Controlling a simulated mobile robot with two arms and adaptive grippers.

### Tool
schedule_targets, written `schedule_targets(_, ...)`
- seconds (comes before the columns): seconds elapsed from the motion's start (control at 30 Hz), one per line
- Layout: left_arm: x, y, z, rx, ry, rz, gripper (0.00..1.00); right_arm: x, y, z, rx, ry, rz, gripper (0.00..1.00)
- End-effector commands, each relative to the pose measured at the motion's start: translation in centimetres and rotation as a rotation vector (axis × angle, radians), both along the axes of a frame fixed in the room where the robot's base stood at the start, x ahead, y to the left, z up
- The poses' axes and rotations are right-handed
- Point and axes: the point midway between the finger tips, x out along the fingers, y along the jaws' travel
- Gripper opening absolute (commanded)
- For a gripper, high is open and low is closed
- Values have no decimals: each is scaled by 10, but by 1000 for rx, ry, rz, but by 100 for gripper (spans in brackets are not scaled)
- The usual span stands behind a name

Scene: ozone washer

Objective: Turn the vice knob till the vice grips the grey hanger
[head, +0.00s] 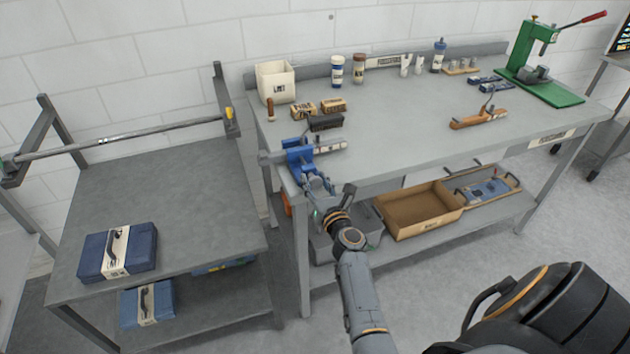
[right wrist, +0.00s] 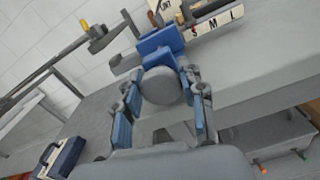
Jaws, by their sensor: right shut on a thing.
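The blue vice (head: 299,158) is fixed at the left front corner of the workbench. A grey piece that looks like the hanger (head: 330,146) lies at the vice and sticks out on both sides; whether the jaws touch it I cannot tell. In the right wrist view the blue vice (right wrist: 158,45) is behind its round grey knob (right wrist: 162,86). My right gripper (head: 316,186) is at the front of the vice. In the right wrist view my right gripper (right wrist: 165,95) has its fingers on either side of the knob, shut on it. My left gripper is out of view.
A lower grey table (head: 170,190) with a blue case (head: 118,252) stands left.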

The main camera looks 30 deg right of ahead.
Motion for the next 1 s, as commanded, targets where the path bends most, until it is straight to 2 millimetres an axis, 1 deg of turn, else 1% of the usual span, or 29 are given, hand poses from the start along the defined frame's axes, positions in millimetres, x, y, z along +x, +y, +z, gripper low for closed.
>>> schedule_targets(0.2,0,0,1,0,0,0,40,0,0,-1,37,-7,0,8)
schedule_targets(0.6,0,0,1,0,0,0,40,0,0,-1,41,-8,0,8)
schedule_targets(0.63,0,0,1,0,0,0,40,0,0,-1,41,-8,0,44)
schedule_targets(0.67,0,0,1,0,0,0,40,0,0,-1,40,-8,0,50)
schedule_targets(0.7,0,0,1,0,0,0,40,0,0,-1,40,-8,0,58)
schedule_targets(0.73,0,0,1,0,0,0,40,0,0,-1,40,-8,0,63)
schedule_targets(1.0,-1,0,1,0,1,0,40,0,0,0,39,-9,0,63)
